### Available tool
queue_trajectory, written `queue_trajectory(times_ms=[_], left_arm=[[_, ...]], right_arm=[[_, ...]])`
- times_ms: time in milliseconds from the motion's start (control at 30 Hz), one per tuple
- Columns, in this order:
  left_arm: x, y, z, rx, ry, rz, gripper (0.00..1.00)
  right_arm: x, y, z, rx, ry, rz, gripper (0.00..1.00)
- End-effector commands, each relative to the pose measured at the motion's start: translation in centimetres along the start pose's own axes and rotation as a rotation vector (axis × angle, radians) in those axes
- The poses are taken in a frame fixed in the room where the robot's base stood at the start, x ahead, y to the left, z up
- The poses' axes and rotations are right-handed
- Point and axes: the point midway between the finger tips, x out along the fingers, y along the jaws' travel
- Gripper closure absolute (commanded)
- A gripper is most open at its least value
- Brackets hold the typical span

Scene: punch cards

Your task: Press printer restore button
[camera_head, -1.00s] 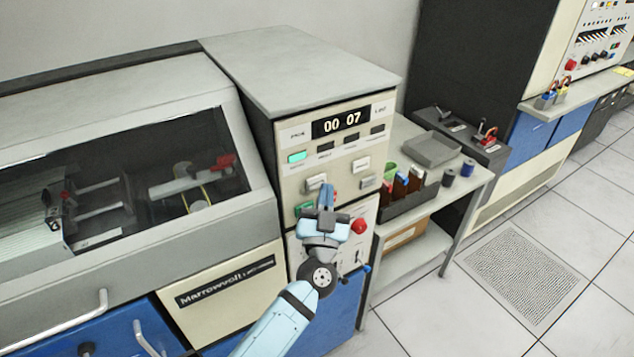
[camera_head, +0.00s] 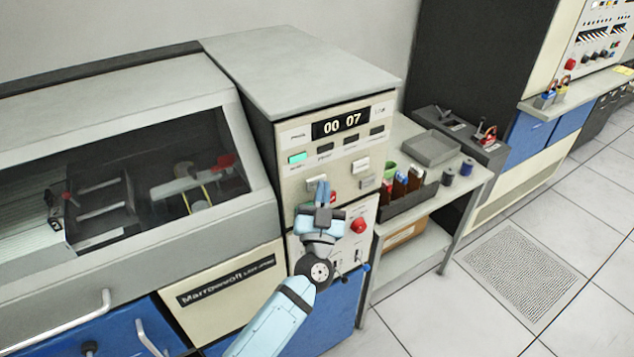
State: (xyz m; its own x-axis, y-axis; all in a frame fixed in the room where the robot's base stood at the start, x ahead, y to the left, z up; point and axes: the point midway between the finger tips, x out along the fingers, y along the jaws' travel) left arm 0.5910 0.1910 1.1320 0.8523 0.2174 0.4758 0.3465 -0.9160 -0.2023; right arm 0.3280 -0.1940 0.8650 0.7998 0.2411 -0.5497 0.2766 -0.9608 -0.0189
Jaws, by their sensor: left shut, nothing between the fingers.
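The printer's control panel (camera_head: 295,192) is a cream front face with a counter display (camera_head: 340,124) reading "00 07" and a lit green lamp (camera_head: 298,158). Pale push buttons sit below: an upper right one (camera_head: 361,165) and a lower right one (camera_head: 367,182). Another pale button (camera_head: 312,184) lies partly behind my left gripper (camera_head: 322,188). The gripper is shut and empty, its tips up at the panel. I cannot tell whether they touch it. A red button (camera_head: 333,198) shows just right of the fingers. Labels are too small to read. My right gripper is not in view.
A red knob (camera_head: 358,226) and small levers project from the lower panel. The printer's glass-windowed cover (camera_head: 120,180) is to the left. A side table (camera_head: 425,205) with bottles, a grey tray (camera_head: 430,147) and spools stands right. Tiled floor is clear beyond.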

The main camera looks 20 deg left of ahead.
Motion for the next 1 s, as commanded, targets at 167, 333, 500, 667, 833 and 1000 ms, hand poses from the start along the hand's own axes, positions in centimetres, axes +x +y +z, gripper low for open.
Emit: queue_trajectory(times_ms=[167,333,500,667,833,1000], left_arm=[[0.18,-0.13,0.1,0.0,0.0,0.0,1.0],[0.33,-0.25,0.2,0.0,0.0,0.0,1.0],[0.35,-0.27,0.24,0.0,0.0,-0.001,1.0],[0.34,-0.26,0.2,0.0,0.0,-0.001,1.0],[0.02,-0.01,-0.14,0.001,0.0,-0.001,1.0],[-0.63,0.47,-0.61,-0.001,-0.001,0.0,1.0]], right_arm=[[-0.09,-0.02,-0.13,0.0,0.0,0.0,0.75],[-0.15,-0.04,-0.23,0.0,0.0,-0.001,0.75],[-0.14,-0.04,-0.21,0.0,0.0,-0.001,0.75],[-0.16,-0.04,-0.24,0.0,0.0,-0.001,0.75],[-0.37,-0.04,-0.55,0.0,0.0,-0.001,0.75],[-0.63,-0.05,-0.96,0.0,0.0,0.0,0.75]])
